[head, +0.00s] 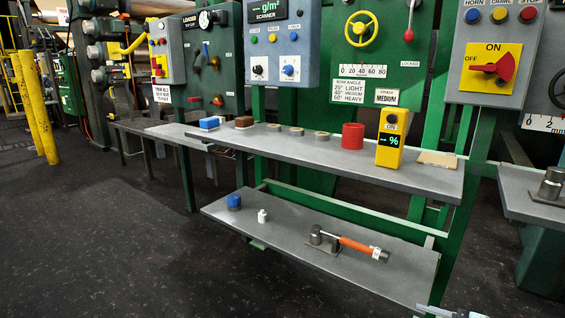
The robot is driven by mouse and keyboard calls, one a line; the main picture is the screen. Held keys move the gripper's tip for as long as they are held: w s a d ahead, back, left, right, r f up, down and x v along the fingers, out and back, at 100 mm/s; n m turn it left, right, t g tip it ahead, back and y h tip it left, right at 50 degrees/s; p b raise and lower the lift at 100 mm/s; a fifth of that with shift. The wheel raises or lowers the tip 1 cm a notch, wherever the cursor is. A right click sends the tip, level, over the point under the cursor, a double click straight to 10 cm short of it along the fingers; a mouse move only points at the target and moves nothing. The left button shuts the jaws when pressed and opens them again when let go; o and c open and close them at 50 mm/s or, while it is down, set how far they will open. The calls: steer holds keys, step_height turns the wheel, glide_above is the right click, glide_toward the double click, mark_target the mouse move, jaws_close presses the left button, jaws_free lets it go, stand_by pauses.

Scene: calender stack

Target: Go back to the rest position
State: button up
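A small pale and dark piece, which looks like part of my gripper (452,312), shows at the bottom edge, right of centre. Most of it is cut off by the frame, and its fingers cannot be made out. It appears near the front right corner of the lower shelf (350,275). I cannot tell whether it is open or shut, or whether it holds anything.
The upper shelf (300,150) carries a blue block (209,123), several rings, a red cylinder (352,136) and a yellow meter (391,138). The lower shelf holds an orange-handled tool (355,246). Dark floor (90,230) is clear at left; yellow posts (40,105) stand beyond.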

steer(key=s+a+f+n+g+h, duration=0.25)
steer(key=s+a+n+g, duration=0.45)
steer(key=s+n+g, duration=0.5)
steer(key=s+a+r+n+t+h, duration=0.1)
steer(key=s+a+r+n+h, duration=0.25)
steer(key=r+n, duration=0.5)
steer(key=s+a+r+n+t+h, duration=0.1)
steer(key=s+a+r+n+h, duration=0.3)
steer(key=r, duration=0.7)
step_height(320, 180, up, 30)
steer(key=w+p, duration=0.1)
steer(key=p, duration=2.8)
steer(key=shift+a+f+g+y+p, duration=0.25)
steer(key=shift+a+g+y+p, duration=0.05)
steer(key=shift+a+y+p, duration=0.1)
steer(key=shift+w+n, duration=0.1)
steer(key=shift+n, duration=0.15)
